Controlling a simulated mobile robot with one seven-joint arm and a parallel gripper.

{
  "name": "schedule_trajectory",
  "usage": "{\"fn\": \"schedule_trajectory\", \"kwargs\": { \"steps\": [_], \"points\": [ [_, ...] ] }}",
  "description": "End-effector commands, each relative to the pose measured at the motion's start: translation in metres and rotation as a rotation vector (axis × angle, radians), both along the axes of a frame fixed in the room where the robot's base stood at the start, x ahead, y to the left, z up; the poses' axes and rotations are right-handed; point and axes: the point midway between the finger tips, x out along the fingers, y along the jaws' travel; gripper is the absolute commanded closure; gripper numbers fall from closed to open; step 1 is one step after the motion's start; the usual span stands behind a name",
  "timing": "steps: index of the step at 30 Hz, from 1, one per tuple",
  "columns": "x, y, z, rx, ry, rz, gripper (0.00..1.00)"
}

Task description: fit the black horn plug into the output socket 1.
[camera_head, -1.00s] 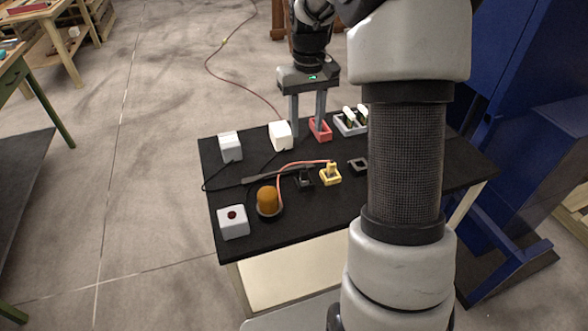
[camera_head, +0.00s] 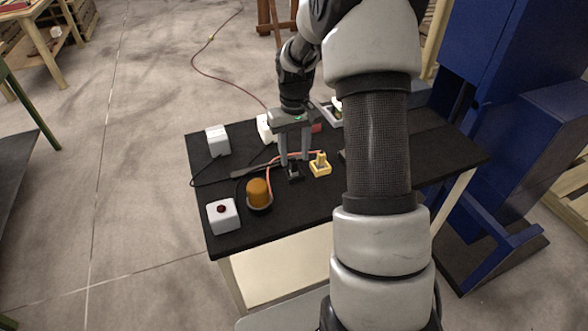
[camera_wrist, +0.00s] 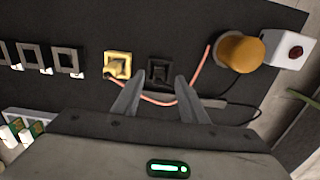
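A black square socket (camera_head: 296,178) sits on the black table next to the yellow one. It also shows in the wrist view (camera_wrist: 153,82). A dark piece inside it looks like the black horn plug (camera_wrist: 160,70), black on black and hard to tell from the socket. My gripper (camera_head: 294,162) points down just over it, its two fingers apart on either side. In the wrist view nothing shows clamped between the fingertips. Which is output socket 1 I cannot read.
A yellow plug (camera_head: 320,160) stands in a yellow socket close to my gripper. An orange beacon (camera_head: 259,194), a red-button box (camera_head: 222,215) and a white box (camera_head: 217,141) stand nearby. A pinkish cable (camera_wrist: 196,66) and dark cables cross the table. My arm hides its right part.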

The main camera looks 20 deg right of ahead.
Motion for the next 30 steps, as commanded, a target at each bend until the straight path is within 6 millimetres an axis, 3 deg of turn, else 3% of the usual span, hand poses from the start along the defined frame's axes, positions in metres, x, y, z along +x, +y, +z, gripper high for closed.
{"fn": "schedule_trajectory", "kwargs": {
  "steps": [6, 14, 21, 30],
  "points": [
    [0.005, -0.001, -0.035, 0.001, 0.003, -0.001, 0.61],
    [0.006, -0.001, -0.039, 0.0, 0.0, 0.0, 0.61],
    [0.006, -0.001, -0.039, 0.0, 0.0, 0.0, 1.0],
    [0.006, -0.001, -0.036, 0.0, -0.001, 0.0, 1.0]
  ]
}}
